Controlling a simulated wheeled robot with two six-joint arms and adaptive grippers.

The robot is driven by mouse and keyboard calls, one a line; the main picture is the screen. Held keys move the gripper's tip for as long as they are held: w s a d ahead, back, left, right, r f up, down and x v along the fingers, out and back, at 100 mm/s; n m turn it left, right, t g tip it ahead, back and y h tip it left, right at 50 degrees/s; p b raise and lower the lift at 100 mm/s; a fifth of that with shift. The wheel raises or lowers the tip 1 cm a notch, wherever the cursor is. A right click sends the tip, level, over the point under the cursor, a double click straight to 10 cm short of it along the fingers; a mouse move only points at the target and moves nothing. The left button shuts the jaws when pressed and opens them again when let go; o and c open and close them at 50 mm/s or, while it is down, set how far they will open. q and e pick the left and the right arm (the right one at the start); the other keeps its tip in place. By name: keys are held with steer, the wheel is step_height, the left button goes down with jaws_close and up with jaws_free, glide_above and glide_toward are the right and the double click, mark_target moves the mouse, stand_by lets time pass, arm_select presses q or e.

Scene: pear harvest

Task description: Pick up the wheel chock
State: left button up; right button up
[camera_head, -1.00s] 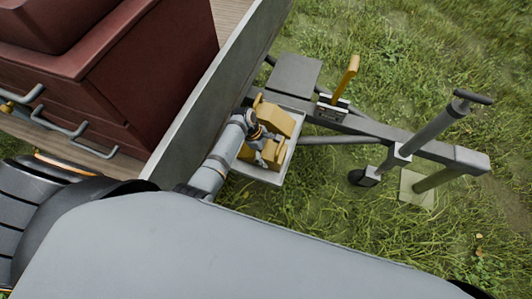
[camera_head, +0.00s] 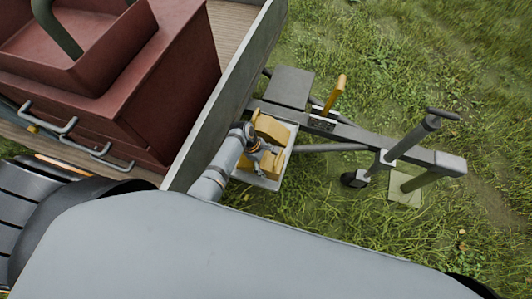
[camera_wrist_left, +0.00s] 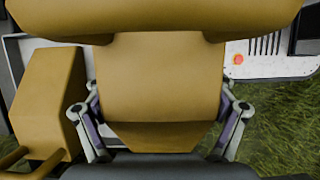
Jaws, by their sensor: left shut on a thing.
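Two yellow wheel chocks lie in a pale tray (camera_head: 288,163) on the trailer's drawbar in the head view. My left gripper (camera_head: 262,150) is at the nearer chock (camera_head: 272,167); the other chock (camera_head: 272,130) is just beyond it. In the left wrist view my left gripper (camera_wrist_left: 160,118) has a finger on each side of a yellow chock (camera_wrist_left: 160,85) and is shut on it. Another yellow block (camera_wrist_left: 42,100) stands to its left. Whether the held chock is clear of the tray floor cannot be told. My right gripper is not in view.
The grey trailer side wall (camera_head: 225,90) rises close beside my left arm. A red toolbox (camera_head: 170,75) stands on the trailer bed. The drawbar (camera_head: 370,137) carries a yellow lever (camera_head: 335,94) and a jack (camera_head: 412,137). Grass is open to the right.

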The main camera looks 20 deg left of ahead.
arm_select(q)
steer(key=s+d+r+p, duration=0.3)
steer(key=s+r+p, duration=0.2)
steer(key=s+p, duration=0.4)
steer(key=shift+s+d+r+p, duration=0.25)
steer(key=shift+s+r+p, duration=0.15)
steer(key=shift+p, duration=0.5)
